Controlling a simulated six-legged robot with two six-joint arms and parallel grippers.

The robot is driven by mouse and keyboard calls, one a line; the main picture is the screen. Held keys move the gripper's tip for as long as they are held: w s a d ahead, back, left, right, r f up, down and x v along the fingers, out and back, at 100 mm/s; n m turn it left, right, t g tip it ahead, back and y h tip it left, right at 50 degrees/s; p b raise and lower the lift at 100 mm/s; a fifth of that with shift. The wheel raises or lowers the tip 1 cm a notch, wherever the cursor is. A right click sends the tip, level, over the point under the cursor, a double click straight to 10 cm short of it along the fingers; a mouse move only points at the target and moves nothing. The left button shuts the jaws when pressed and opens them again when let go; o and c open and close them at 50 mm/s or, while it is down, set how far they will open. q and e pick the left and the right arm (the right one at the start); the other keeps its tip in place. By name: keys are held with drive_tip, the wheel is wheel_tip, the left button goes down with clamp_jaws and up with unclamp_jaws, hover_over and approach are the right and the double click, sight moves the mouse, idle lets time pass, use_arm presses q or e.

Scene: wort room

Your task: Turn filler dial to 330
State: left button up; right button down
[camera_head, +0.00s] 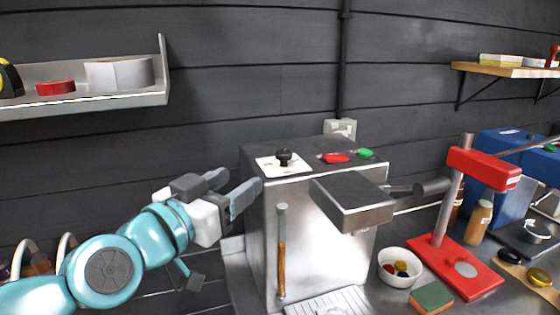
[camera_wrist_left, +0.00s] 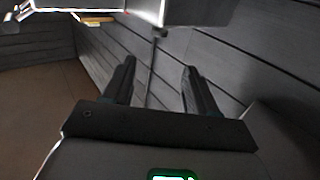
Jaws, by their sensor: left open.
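The filler (camera_head: 300,225) is a silver box-shaped machine with a dark top, standing on the counter. Its dial (camera_head: 284,158) is a black knob on a white marked plate (camera_head: 268,166) at the top left; the markings are too small to read. My left gripper (camera_head: 246,190) is beside the filler's upper left edge, left of and a little below the dial, apart from it. The left gripper is open and empty; its two fingers also show in the left wrist view (camera_wrist_left: 160,85). The dial cannot be made out in the left wrist view. My right gripper is not in view.
A red button (camera_head: 335,158) and a green button (camera_head: 365,152) sit right of the dial. The filler's head (camera_head: 352,200) juts forward. A red capper stand (camera_head: 455,262), a white bowl (camera_head: 399,280) and a sponge (camera_head: 431,297) are to the right. A shelf (camera_head: 90,100) hangs upper left.

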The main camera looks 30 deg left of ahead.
sight(277, 155)
use_arm(q)
drive_tip(key=w, duration=0.4)
drive_tip(key=w+b, duration=0.1)
drive_tip(key=w, duration=0.9)
drive_tip(key=shift+d, duration=0.3)
drive_tip(key=c, duration=1)
drive_tip(key=m+h+b, duration=0.1)
drive_tip(key=b, duration=0.4)
drive_tip(key=m+h+b, duration=0.1)
drive_tip(key=b, duration=0.3)
drive_tip(key=f+h+b, duration=0.1)
drive_tip(key=h+b, duration=0.1)
drive_tip(key=b, duration=0.3)
drive_tip(key=shift+w+a+m+g+b, duration=0.2)
drive_tip(key=shift+a+m+g+b, duration=0.1)
drive_tip(key=shift+m+b, duration=0.1)
drive_tip(key=shift+r+m+h, duration=0.2)
drive_tip(key=shift+m+h, duration=0.1)
drive_tip(key=shift+h, duration=0.3)
drive_tip(key=shift+r+m+g+h, duration=0.2)
drive_tip(key=shift+m+g+h, duration=0.45)
drive_tip(key=shift+h, duration=0.35)
drive_tip(key=shift+s+m+h, duration=0.1)
drive_tip(key=shift+m+h, duration=0.25)
drive_tip(key=shift+h, duration=0.05)
